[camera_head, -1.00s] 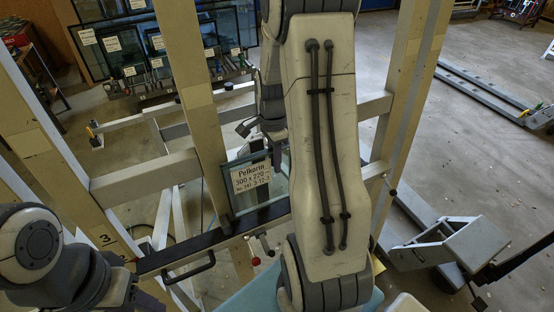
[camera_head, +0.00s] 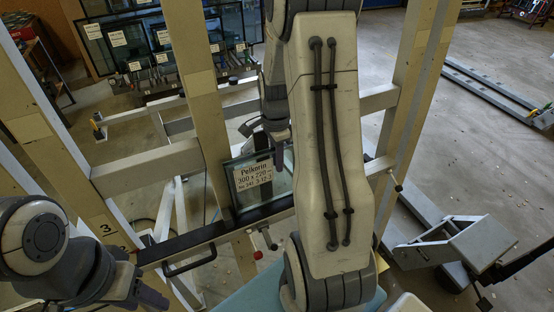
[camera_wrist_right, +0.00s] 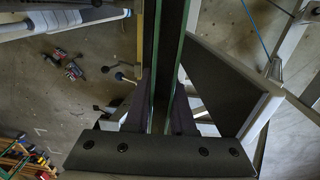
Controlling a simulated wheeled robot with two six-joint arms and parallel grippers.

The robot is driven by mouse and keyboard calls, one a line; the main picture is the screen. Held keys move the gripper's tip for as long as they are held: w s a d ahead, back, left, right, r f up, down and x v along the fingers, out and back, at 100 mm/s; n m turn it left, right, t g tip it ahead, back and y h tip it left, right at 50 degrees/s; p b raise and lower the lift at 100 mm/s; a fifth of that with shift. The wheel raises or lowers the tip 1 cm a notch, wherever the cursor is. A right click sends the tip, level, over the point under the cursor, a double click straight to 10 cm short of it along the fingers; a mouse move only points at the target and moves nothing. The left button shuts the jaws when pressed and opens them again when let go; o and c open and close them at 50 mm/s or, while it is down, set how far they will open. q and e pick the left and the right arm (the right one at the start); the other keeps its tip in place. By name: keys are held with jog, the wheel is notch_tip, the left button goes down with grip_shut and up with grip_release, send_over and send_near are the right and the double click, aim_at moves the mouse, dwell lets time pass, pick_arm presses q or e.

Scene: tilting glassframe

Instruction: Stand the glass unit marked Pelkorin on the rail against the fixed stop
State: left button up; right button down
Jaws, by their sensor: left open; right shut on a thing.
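The glass unit marked Pelkorin (camera_head: 247,202) is a small pane with a white label, upright in the head view just above the black-topped rail (camera_head: 190,243). I cannot tell whether its lower edge touches the rail. My right gripper (camera_head: 279,150) is shut on the unit's far right part, partly hidden by my right arm. In the right wrist view, the fingers of the right gripper (camera_wrist_right: 158,112) flank the unit's dark edge with green glass lines. My left gripper (camera_head: 148,296) is open and empty at lower left, before the rail. I cannot pick out the fixed stop.
Tall beige posts (camera_head: 198,80) and cross bars (camera_head: 145,170) frame the unit. A black handle (camera_head: 190,265) and a red-knobbed lever (camera_head: 257,254) are on the rail's near side. More labelled panes (camera_head: 120,40) stand in a rack behind. A grey tilted stand (camera_head: 470,243) is at right.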

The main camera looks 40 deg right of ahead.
jog(key=shift+s+a+f+b, duration=0.2)
jog(key=shift+f+b, duration=0.2)
jog(key=shift+f, duration=0.2)
jog(key=shift+s+a+f+b, duration=0.1)
jog(key=shift+s+f+b, duration=0.1)
jog(key=shift+f+b, duration=0.25)
jog(key=c, duration=0.8)
grip_release()
jog(key=shift+o, duration=0.6)
jog(key=shift+f, duration=0.15)
notch_tip(320, 180, up, 10)
jog(key=w+p, duration=0.2)
jog(key=p, duration=0.7)
jog(key=shift+d+r+p, duration=0.25)
jog(key=shift+d+p, duration=0.1)
jog(key=shift+f, duration=0.1)
